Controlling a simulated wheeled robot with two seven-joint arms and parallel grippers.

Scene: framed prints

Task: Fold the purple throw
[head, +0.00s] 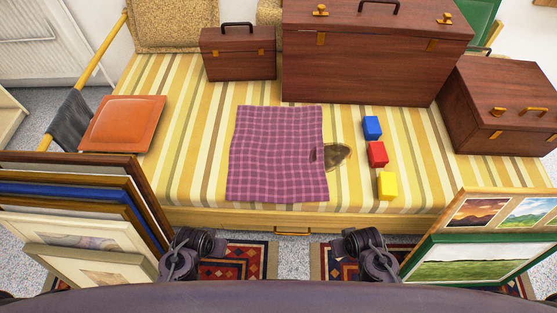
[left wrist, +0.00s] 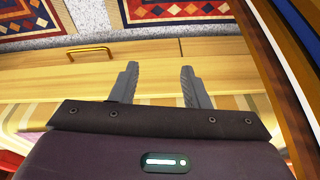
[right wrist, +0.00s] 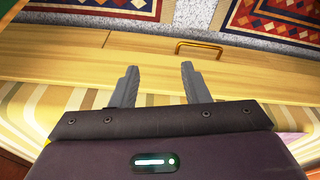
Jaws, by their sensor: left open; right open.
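The purple checked throw (head: 278,150) lies spread out and roughly flat on the striped bed in the head view, its lower edge near the bed's front edge. A small brown, rounded object (head: 338,157) sits against its right edge; what it is I cannot tell. My left gripper (left wrist: 159,70) is open and empty in the left wrist view, in front of the bed's wooden front board. My right gripper (right wrist: 157,70) is open and empty in the right wrist view, also by the front board. Neither gripper touches the throw.
Blue (head: 372,128), red (head: 377,154) and yellow (head: 387,186) blocks lie right of the throw. Wooden cases, the largest (head: 370,60) behind it, stand at the back and right. An orange cushion (head: 122,123) lies left. Framed prints stand at front left (head: 85,215) and front right (head: 480,262).

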